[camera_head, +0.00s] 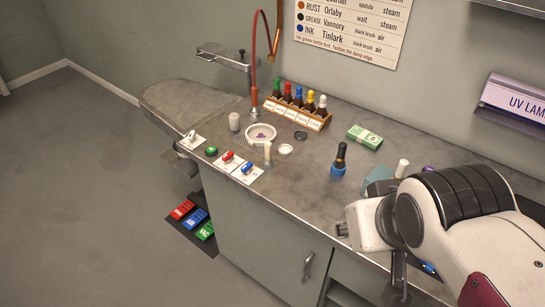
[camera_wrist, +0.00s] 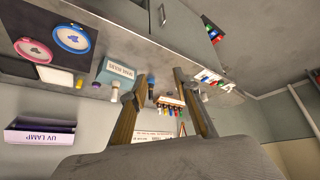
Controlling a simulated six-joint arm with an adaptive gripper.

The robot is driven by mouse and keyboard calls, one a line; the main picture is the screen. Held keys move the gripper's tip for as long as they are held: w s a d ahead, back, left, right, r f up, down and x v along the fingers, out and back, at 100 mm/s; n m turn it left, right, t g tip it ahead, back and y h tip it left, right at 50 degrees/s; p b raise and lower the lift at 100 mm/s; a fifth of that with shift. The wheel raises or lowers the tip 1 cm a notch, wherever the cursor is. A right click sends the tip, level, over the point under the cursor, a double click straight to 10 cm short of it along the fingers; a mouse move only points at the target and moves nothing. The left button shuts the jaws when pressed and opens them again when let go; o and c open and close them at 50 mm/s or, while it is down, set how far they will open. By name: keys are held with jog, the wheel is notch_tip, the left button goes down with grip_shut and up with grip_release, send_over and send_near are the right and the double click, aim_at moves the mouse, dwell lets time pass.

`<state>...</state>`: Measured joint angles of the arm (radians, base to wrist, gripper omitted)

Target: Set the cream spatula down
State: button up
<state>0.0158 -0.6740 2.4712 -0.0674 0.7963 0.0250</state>
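A small cream upright piece (camera_head: 267,152) stands on the grey worktop in front of the round white dish (camera_head: 249,137) in the head view. It may be the cream spatula, but it is too small to be sure. In the wrist view my gripper (camera_wrist: 160,78) has its two brown fingers well apart, with nothing held between them. In the head view my arm reaches in from the lower right over the worktop's front edge, to the right of the cream piece. The fingers are hard to make out there.
Red (camera_head: 227,156) and blue (camera_head: 247,168) clips lie on white cards at the front edge.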

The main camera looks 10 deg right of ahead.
jog(key=w+d+r+n+t+h, duration=0.1)
jog(key=w+d+t, duration=0.15)
jog(key=w, duration=0.65)
jog(key=w+d+r+t+h, duration=0.1)
jog(key=w+d+r, duration=0.15)
jog(key=w, duration=0.65)
jog(key=w+f+n+t+y, duration=0.2)
jog(key=w+f+n+y, duration=0.15)
jog(key=w, duration=1.15)
jog(key=n+g+y, duration=0.2)
jog(key=n+y, duration=0.3)
jog(key=y, duration=0.5)
send_near(270, 145)
jog(key=shift+m+t+h+x, duration=0.25)
jog(key=shift+x, duration=1.45)
jog(key=shift+s+a, duration=0.1)
jog(key=shift+a, duration=0.1)
jog(key=shift+x, duration=1.25)
